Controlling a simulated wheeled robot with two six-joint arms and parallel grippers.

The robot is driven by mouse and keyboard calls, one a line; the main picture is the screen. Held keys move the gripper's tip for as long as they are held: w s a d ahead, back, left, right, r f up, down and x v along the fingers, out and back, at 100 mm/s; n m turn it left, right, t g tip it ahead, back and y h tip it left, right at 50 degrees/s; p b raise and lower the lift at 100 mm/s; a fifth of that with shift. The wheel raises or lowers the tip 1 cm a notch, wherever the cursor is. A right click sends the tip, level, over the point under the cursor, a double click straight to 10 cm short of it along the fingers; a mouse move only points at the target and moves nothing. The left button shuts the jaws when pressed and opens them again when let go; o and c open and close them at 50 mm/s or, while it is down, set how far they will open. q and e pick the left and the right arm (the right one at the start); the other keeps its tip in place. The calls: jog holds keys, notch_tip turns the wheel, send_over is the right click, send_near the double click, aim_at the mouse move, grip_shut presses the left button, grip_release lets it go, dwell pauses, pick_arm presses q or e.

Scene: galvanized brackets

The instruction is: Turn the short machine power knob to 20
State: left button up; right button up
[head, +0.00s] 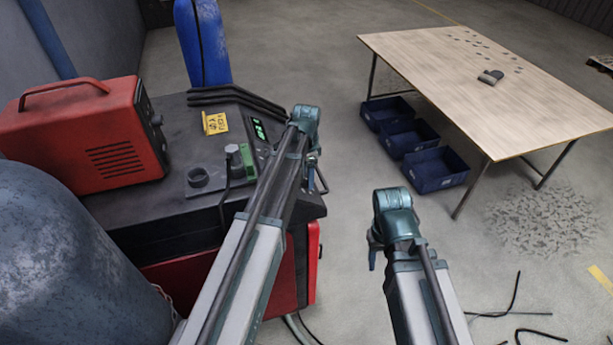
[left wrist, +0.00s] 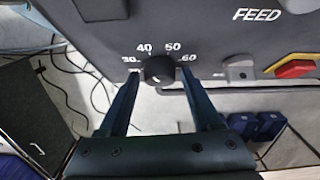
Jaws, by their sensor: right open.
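A round black knob (left wrist: 158,70) sits on a dark panel in the left wrist view, with the white numbers 30, 40, 50 and 60 around it. No 20 is visible there, and I cannot read where the knob points. My left gripper (left wrist: 160,82) is open, one finger on each side of the knob, with gaps visible between them. In the head view my left gripper (head: 314,166) is at the right side of the low black-topped red machine (head: 145,210); the knob is hidden there. My right gripper (head: 373,254) is open and empty over the floor.
The panel also has a FEED label (left wrist: 259,14) and a red and yellow switch (left wrist: 294,69). A red box unit (head: 85,130) stands on the machine's top. Blue bins (head: 436,172) and a wooden table (head: 490,90) are at right; floor lies between.

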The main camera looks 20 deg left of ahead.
pick_arm(q)
grip_shut()
jog(key=shift+s, duration=0.1)
jog(key=n, duration=0.1)
jog(key=t+y, duration=0.1)
jog(key=n, duration=0.1)
jog(key=shift+s+d+f+n+t+b, duration=0.15)
jog(key=shift+s+d+n+t+b, duration=0.1)
jog(key=shift+s+n+t+b, duration=0.1)
jog(key=n+y, duration=0.1)
jog(key=n+t+b, duration=0.1)
jog(key=n+y+b, duration=0.1)
jog(key=shift+d+f+n+y, duration=0.2)
jog(key=shift+d+n+y, duration=0.05)
jog(key=shift+y, duration=0.05)
jog(key=n+y+b, duration=0.2)
jog(key=n, duration=0.1)
jog(key=n+t+y+b, duration=0.1)
jog(key=n+b, duration=0.1)
jog(key=shift+d+f+y, duration=0.25)
jog(key=shift+d+y, duration=0.05)
jog(key=shift+y, duration=0.1)
jog(key=shift+w+d+n+g+y+b, duration=0.15)
jog(key=shift+n+g+y+b, duration=0.1)
jog(key=shift+n+y+b, duration=1.35)
jog(key=shift+r+n+h, duration=0.1)
jog(key=shift+n+h, duration=0.2)
jog(key=shift+n, duration=0.2)
